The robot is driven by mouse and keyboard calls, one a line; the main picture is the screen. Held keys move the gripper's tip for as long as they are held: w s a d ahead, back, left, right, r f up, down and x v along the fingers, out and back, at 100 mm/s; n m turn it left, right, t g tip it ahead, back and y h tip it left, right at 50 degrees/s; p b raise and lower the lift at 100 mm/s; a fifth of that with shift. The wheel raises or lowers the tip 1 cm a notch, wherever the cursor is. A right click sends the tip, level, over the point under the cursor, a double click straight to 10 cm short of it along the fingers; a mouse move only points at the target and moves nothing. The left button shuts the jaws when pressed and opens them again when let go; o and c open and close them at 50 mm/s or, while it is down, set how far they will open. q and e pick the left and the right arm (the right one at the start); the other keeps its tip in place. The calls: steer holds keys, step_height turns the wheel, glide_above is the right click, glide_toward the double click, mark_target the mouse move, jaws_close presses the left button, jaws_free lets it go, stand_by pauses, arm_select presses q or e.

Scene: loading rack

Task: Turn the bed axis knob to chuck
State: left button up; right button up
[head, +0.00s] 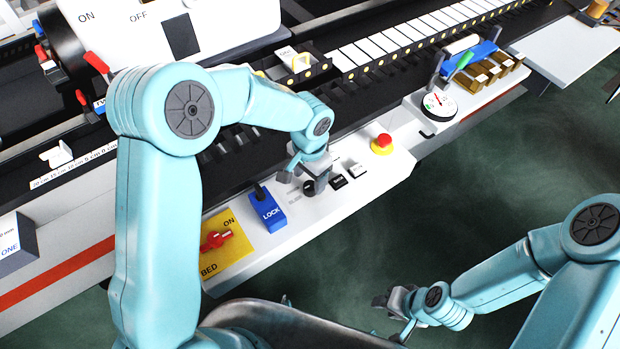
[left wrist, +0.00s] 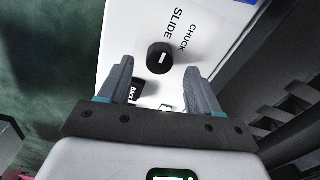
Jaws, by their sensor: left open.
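The bed axis knob (left wrist: 159,57) is a round black knob with a short white mark, on a white panel. The words SLIDE and CHUCK are printed beside it in the left wrist view; I cannot tell which word the mark points to. In the head view the knob (head: 308,187) shows dark, just beside my left gripper (head: 299,176). My left gripper (left wrist: 160,70) is open and empty, its fingertips on either side of the knob; contact cannot be told. My right gripper (head: 386,301) hangs over the dark floor, away from the panel, and its jaws are unclear.
Two small buttons, black (head: 339,181) and white (head: 358,171), sit right of the knob. A red stop button (head: 383,141) is farther right. A blue LOCK block (head: 268,211) and a yellow BED switch plate (head: 226,245) lie to the left. The dark rail stands behind.

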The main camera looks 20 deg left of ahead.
mark_target(310, 188)
arm_select(q)
step_height(310, 188, down, 2)
steer(key=shift+d+f, duration=0.1)
steer(key=shift+w+f, duration=0.2)
steer(key=shift+f, duration=0.15)
steer(key=shift+s, duration=0.2)
steer(key=shift+w, duration=0.1)
steer(key=c, duration=1)
steer(key=shift+c, duration=0.2)
steer(key=shift+m, duration=0.3)
steer(key=m+b, duration=0.1)
steer(key=m, duration=0.1)
steer(key=shift+m, duration=0.3)
steer(key=m, duration=0.4)
steer(key=shift+m+b, duration=0.3)
